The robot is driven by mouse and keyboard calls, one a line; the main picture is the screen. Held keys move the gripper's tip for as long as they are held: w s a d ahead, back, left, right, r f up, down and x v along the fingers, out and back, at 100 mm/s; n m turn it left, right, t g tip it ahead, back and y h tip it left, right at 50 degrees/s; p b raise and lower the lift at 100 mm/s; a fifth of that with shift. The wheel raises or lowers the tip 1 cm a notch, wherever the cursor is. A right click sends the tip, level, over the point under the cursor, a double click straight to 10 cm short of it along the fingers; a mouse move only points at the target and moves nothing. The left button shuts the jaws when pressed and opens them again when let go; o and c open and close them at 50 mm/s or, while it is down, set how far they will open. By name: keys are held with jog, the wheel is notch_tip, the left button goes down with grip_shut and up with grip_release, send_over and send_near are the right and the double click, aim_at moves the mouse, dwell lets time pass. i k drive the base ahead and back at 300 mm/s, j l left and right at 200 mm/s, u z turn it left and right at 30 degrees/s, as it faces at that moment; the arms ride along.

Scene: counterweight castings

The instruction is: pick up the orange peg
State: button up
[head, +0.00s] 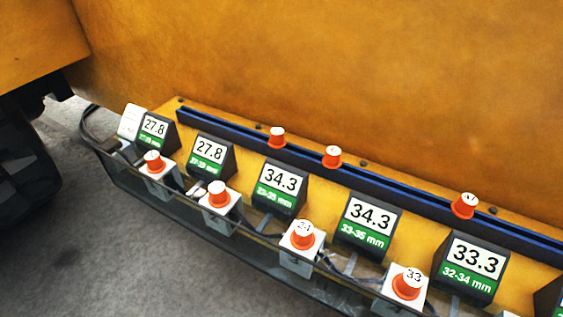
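Several orange pegs are in the head view, all alike in colour, so I cannot tell which one the task means. Three stand along the dark blue rail (400,205): a left peg (277,138), a middle peg (332,157) and a right peg (465,206). Others sit on white blocks in the front row: a far-left peg (154,162), a second peg (218,195), a third peg (303,236) and a near peg (407,284). Some pegs carry marks on top; the near one seems to read 33. My gripper is not in view.
Dark gauge boxes with green labels stand between the rows, reading 27.8 (154,127), 27.8 (209,150), 34.3 (280,180), 34.3 (369,217) and 33.3 (475,259). A large yellow casting (330,70) rises behind. Cables run along the tray's front edge.

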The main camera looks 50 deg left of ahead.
aim_at(332, 160)
jog(key=u, duration=1.5)
jog(key=i+j+u, duration=0.15)
jog(key=i+j+z, duration=0.45)
jog(key=j, duration=0.2)
jog(key=j+z, duration=0.2)
jog(key=i+j+z, duration=0.2)
jog(key=j, duration=0.3)
